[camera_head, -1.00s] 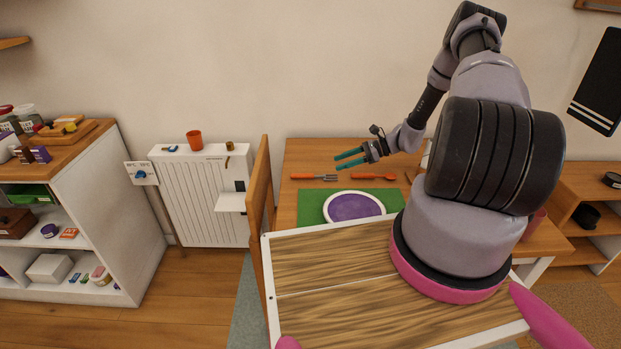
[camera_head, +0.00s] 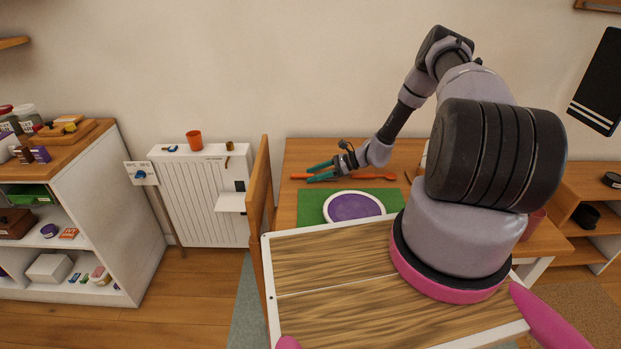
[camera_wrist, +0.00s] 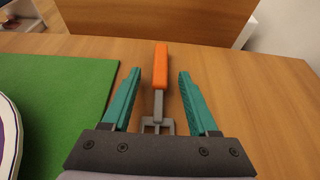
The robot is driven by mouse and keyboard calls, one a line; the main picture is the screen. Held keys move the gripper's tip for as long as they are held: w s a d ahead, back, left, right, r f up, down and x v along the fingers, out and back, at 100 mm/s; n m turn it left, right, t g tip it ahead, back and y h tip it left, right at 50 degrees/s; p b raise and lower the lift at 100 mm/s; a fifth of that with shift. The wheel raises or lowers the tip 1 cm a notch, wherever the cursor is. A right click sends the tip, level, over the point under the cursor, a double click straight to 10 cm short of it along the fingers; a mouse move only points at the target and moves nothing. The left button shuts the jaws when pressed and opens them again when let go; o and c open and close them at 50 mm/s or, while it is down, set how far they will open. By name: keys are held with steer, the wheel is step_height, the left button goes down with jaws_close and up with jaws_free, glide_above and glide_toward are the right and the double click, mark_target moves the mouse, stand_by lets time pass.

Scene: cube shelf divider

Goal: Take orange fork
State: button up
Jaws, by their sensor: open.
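The orange fork lies on the wooden table, with its orange handle (camera_wrist: 160,66) pointing away from my gripper in the wrist view and its grey tines close to the gripper's palm. My gripper (camera_wrist: 158,84) is open, with a teal finger on each side of the fork and gaps between them and it. In the head view my gripper (camera_head: 313,172) is low over the table's back left and hides most of the fork; only the handle's end (camera_head: 297,176) shows left of the fingers. Whether the fingers touch the table cannot be told.
A green mat (camera_head: 314,211) bears a purple plate with a white rim (camera_head: 355,206) in front of my gripper. An orange spoon (camera_head: 380,177) lies to its right. A wooden chair back (camera_head: 261,190) stands at the table's left edge.

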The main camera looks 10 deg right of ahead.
steer(key=shift+c, duration=0.3)
jaws_close()
steer(key=shift+r, duration=0.1)
